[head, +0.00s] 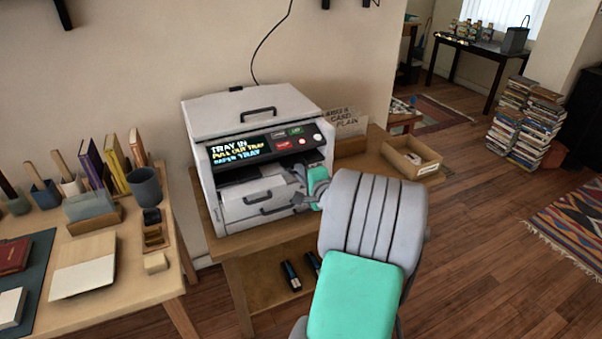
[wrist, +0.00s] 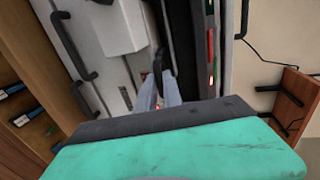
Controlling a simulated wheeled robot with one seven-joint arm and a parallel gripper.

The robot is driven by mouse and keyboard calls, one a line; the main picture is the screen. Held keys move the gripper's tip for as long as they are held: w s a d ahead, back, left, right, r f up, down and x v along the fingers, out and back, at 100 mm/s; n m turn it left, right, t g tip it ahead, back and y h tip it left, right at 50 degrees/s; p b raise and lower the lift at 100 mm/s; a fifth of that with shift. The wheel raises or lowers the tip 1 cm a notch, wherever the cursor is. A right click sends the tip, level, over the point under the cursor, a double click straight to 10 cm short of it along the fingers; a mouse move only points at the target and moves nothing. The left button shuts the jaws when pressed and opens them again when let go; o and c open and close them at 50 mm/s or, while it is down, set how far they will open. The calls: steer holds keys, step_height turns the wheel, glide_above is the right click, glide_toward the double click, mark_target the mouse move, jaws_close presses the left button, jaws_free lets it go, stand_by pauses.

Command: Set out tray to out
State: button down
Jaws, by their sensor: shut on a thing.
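The white printer (head: 230,150) stands on a wooden stand, and its screen reads "TRAY IN", "PULL OUT TRAY" and "PAPER TRAY". The out tray is in the dark slot (head: 245,178) below the screen, largely hidden in shadow and behind my arm. My gripper (head: 298,190) is at the right part of the printer's front. In the wrist view, its fingers (wrist: 161,88) are shut on a small dark handle (wrist: 160,62) at the slot, which I take for the tray's. The exact contact is partly hidden by the gripper body.
Two drawer fronts with black handles (head: 258,198) (head: 278,210) are below the slot. An open wooden box (head: 411,160) is right of the printer. A desk (head: 150,285) with books and cups stands at left.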

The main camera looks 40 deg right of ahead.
steer(key=f+v, duration=0.1)
steer(key=v, duration=0.6)
steer(key=shift+s+a+f, duration=0.2)
steer(key=shift+s+f, duration=0.25)
steer(key=c, duration=1.5)
jaws_free()
steer(key=shift+s+r, duration=0.1)
steer(key=v, duration=0.8)
